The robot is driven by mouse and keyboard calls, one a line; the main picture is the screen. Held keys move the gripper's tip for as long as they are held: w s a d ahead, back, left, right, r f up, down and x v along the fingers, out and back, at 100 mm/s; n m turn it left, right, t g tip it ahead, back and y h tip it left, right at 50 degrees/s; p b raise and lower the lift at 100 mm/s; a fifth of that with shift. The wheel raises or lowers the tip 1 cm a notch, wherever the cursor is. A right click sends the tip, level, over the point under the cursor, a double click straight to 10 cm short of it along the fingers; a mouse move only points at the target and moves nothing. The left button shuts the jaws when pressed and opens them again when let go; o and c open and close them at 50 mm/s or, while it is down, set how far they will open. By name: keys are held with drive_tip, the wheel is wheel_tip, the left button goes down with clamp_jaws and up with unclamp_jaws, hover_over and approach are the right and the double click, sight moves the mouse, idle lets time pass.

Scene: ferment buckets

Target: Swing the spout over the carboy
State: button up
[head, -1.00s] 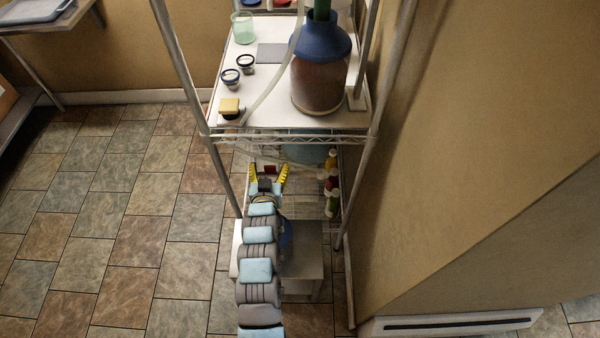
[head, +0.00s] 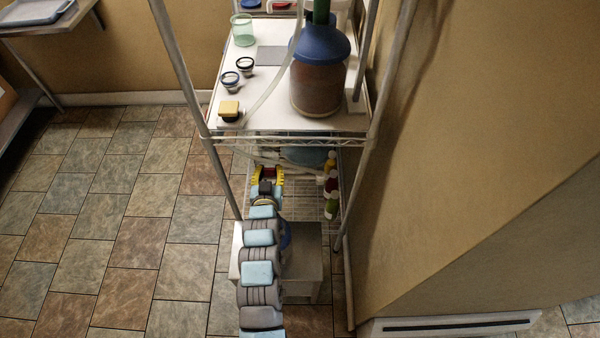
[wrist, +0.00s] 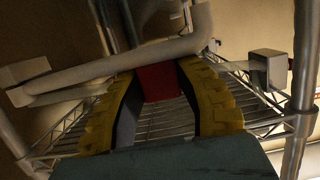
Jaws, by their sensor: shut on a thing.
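My gripper (head: 268,174) has its yellow fingers shut on a small red piece under the top shelf. In the wrist view, my gripper (wrist: 160,85) has the red piece (wrist: 159,83) between its fingers. A pale pipe, which looks like the spout (wrist: 120,68), runs across just beyond the fingertips; whether the red piece is joined to it is unclear. A bluish rounded vessel, probably the carboy (head: 304,156), stands right of the gripper, partly hidden by the shelf edge. Its mouth is hidden, so the spout's position over it cannot be told.
A brown jar with a blue top (head: 318,85) stands on the top shelf (head: 262,95), with a pale hose beside it. Small bottles (head: 331,190) stand at the right of the wire shelf. Rack posts (head: 185,75) flank my arm. A low stool (head: 304,262) stands below.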

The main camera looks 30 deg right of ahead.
drive_tip(key=shift+s+a+n+t+y+p, duration=0.35)
drive_tip(key=shift+s+a+p, duration=0.5)
drive_tip(key=shift+p, duration=1.3)
drive_tip(key=shift+s+a+n+y+p, duration=0.2)
drive_tip(key=shift+s+n+y+p, duration=0.3)
drive_tip(key=shift+s+p, duration=0.85)
drive_tip(key=shift+c, duration=0.2)
drive_tip(key=shift+a+t+y+p, duration=0.1)
drive_tip(key=shift+t+y+p, duration=0.15)
drive_tip(key=shift+p, duration=0.55)
drive_tip(key=shift+s+n+p, duration=0.25)
drive_tip(key=shift+p, duration=0.05)
drive_tip(key=shift+s+y+p, duration=0.25)
drive_tip(key=shift+y+p, duration=0.05)
